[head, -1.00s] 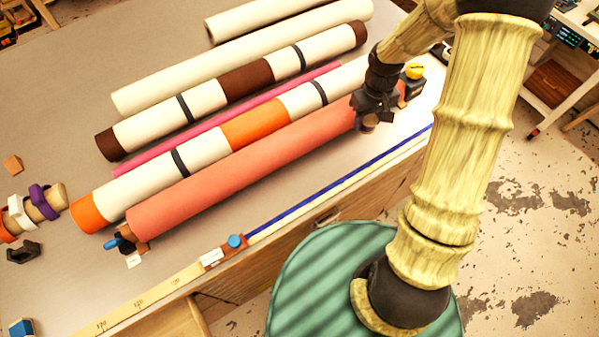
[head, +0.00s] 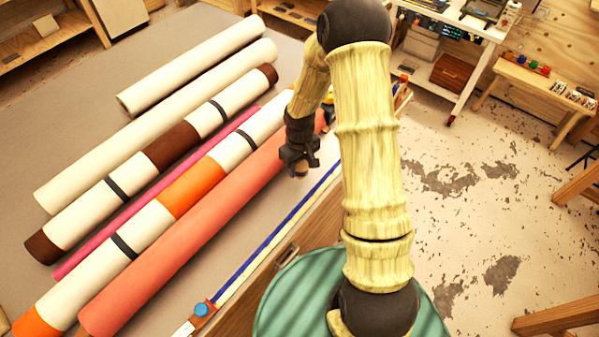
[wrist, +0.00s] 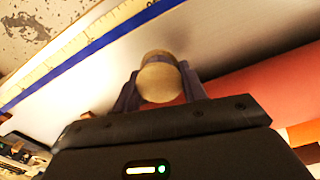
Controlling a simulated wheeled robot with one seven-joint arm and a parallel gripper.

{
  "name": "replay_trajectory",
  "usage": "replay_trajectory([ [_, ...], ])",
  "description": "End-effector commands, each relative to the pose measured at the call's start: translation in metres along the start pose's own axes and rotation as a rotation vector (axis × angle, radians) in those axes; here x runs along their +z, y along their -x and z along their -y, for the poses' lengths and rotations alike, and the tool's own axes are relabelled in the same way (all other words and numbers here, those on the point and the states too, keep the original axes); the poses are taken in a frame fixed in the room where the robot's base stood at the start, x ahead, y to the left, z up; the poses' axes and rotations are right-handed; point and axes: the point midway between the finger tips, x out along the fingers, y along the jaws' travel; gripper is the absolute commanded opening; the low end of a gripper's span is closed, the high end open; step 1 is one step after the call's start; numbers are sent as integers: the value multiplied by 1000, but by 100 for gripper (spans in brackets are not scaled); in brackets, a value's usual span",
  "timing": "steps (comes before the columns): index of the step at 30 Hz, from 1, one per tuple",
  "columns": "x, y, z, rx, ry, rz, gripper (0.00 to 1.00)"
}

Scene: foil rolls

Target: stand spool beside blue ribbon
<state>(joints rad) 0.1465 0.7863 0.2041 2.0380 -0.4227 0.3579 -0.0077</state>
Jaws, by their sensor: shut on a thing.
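My gripper (head: 300,168) is shut on a tan, round-ended spool (wrist: 160,82), whose end faces the wrist camera between the two fingers. In the head view only a small brownish bit of the spool (head: 301,173) shows below the jaws. The blue ribbon (head: 262,252) is a long thin strip along the table's edge, beside a pale measuring strip. It also crosses the upper left of the wrist view (wrist: 62,66). My gripper is between the salmon roll and the ribbon; whether the spool touches the table I cannot tell.
The salmon roll (head: 200,237) lies close to the gripper, with several cream, brown and orange rolls beyond it. A blue knob (head: 202,309) sits at the ribbon's near end. A narrow bare strip of table runs between salmon roll and ribbon.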

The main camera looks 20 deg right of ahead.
Motion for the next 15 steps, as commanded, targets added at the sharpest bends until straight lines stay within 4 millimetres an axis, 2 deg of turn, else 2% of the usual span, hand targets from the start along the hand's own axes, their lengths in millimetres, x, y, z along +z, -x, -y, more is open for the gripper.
replay_trajectory([
  [8,0,-4,1,0,2,0,20],
  [15,0,-33,0,-1,-1,2,20],
])
